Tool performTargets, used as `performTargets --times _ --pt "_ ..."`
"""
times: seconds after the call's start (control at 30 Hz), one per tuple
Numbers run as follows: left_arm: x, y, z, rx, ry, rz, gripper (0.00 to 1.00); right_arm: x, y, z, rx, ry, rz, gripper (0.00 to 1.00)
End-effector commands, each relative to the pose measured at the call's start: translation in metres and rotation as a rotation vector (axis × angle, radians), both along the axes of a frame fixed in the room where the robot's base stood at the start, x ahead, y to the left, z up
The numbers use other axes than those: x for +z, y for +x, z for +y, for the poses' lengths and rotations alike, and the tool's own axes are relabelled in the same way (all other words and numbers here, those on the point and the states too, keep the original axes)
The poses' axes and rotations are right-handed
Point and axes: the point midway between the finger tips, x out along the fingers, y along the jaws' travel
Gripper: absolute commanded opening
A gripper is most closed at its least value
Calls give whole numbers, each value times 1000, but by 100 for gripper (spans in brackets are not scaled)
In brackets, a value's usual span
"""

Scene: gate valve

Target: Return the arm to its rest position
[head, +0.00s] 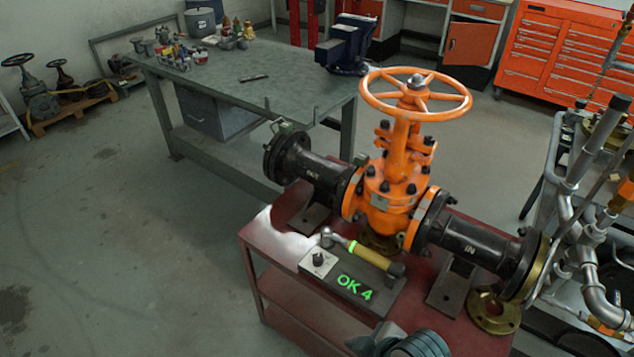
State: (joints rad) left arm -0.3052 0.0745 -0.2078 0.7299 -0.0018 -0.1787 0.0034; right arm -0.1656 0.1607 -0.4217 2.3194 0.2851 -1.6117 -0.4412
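The orange gate valve (388,195) stands on the red cart (225,327), its handwheel (416,92) on top. Black pipe pieces flank it, the right one marked "IN". No gripper fingers show in the head view. A dark grey ribbed part (420,345) cut off by the bottom edge looks like a piece of my arm; I cannot tell which arm.
A grey workbench (290,85) with a vise (347,45) and small parts stands behind. A brass flange ring (492,312) lies at the cart's right. A trolley with pipework (590,240) is close on the right.

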Motion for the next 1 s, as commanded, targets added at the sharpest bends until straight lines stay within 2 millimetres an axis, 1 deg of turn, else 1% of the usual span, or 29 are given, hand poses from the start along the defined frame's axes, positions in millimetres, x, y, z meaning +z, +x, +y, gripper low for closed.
performTargets --times 0.03,0.1,0.2,0.3,0.5,0.77,0.8,1.0 --pt "0 -2 0 0 0 2 46 -8 -13 -16 -90 -1 34 43" --pt "0 -4 0 0 0 4 46 -16 -27 -40 -221 -8 70 43" --pt "0 -8 0 0 0 7 46 -23 -44 -68 -368 -21 107 43" --pt "-1 -11 0 1 0 11 46 -28 -60 -91 -480 -35 133 43" --pt "-1 -13 0 0 0 13 46 -35 -87 -127 -649 -66 167 43" --pt "0 -8 0 0 0 8 46 -38 -119 -166 -824 -109 195 43" --pt "-1 -6 0 0 0 6 46 -45 -114 -164 -820 -107 194 43" --pt "0 3 0 0 0 -3 46 -78 -104 -161 -813 -108 199 43"
